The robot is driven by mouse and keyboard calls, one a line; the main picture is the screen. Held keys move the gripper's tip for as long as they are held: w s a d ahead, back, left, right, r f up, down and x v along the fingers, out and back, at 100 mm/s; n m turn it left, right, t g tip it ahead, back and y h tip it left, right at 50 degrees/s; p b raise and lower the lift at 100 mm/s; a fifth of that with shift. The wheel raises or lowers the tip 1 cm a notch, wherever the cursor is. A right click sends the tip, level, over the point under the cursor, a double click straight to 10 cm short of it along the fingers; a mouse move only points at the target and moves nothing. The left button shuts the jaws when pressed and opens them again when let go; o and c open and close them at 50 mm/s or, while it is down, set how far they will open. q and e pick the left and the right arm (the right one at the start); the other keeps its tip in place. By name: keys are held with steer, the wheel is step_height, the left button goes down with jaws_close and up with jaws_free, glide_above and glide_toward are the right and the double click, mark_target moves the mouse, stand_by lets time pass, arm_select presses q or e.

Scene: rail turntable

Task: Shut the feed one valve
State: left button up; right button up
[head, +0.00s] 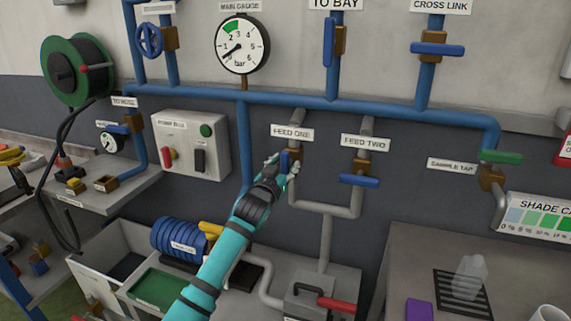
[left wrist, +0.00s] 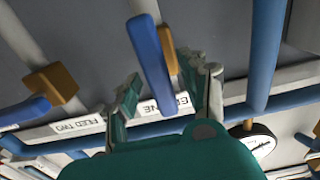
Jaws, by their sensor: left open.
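The feed one valve has a blue lever handle (head: 285,160) on a brass body, under the FEED ONE label (head: 292,133). My left gripper (head: 277,167) is right in front of it and partly covers it in the head view. In the left wrist view the blue handle (left wrist: 150,55) runs along its pipe, with the brass body (left wrist: 170,45) behind it. My open left gripper (left wrist: 168,88) has one finger on each side of the handle's end. Contact cannot be told. My right gripper is not in view.
The feed two valve's blue handle (head: 360,180) lies crosswise to its pipe, just right of my gripper. A red-handled unit (head: 325,300) stands below. The main gauge (head: 242,44) hangs above.

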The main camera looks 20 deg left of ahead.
arm_select(q)
steer(key=shift+w, duration=0.3)
steer(key=shift+c, duration=0.2)
jaws_close()
